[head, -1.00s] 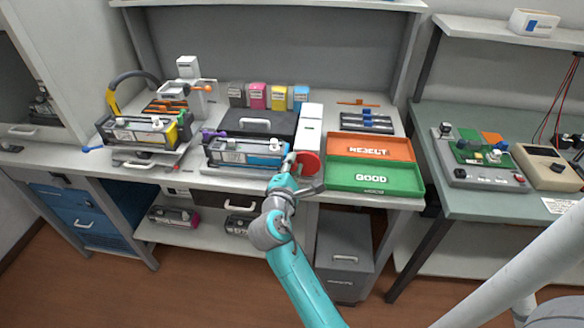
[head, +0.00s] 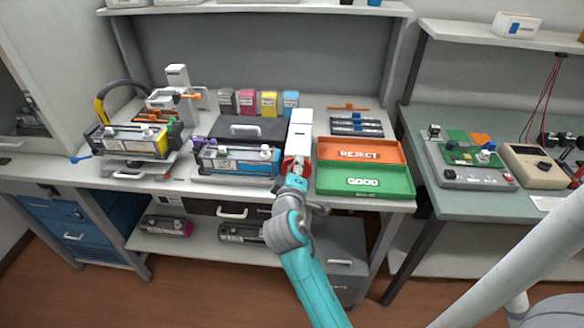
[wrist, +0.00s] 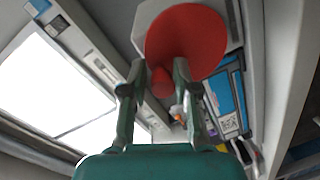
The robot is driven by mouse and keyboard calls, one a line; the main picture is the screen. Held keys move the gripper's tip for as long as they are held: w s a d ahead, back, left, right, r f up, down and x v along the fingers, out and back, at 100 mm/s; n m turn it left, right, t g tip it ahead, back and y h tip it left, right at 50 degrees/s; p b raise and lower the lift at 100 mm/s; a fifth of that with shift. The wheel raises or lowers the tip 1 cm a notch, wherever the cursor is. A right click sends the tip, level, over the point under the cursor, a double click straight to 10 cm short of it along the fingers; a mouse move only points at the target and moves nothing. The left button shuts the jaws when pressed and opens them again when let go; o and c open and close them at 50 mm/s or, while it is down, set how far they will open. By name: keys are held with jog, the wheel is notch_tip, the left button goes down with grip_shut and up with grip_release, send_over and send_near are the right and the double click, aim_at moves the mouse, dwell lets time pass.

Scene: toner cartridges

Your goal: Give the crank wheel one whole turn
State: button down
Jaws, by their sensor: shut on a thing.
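The crank wheel (head: 287,162) is a red disc on the front of a tall white unit (head: 300,130) at the bench's front edge. My gripper (head: 296,170) is in front of the wheel and hides much of it in the head view. In the wrist view the red wheel (wrist: 188,35) is large and faces me, with a small red crank knob (wrist: 161,81) standing out from it. The two fingers of my gripper (wrist: 160,76) are on either side of this knob and shut on it.
A cartridge with a blue end (head: 236,160) lies on the bench just left of the wheel. The orange REJECT tray (head: 388,151) and green GOOD tray (head: 395,180) are to the right. A drawer handle (head: 232,213) is below the bench top.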

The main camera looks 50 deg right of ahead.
jog(key=shift+s+d+f+m, duration=0.2)
jog(key=shift+f+m, duration=0.1)
jog(key=shift+m, duration=0.5)
jog(key=shift+s+d+f+m, duration=0.1)
jog(key=shift+s+f+m, duration=0.15)
jog(key=shift+m, duration=0.55)
jog(key=shift+w+t, duration=0.1)
jog(key=shift+t, duration=0.2)
jog(key=shift+a, duration=0.1)
jog(key=c, duration=1)
grip_release()
jog(key=shift+r, duration=0.1)
jog(key=shift+o, duration=0.2)
jog(key=shift+r, duration=0.1)
jog(key=v, duration=1.2)
jog(key=shift+r, duration=0.15)
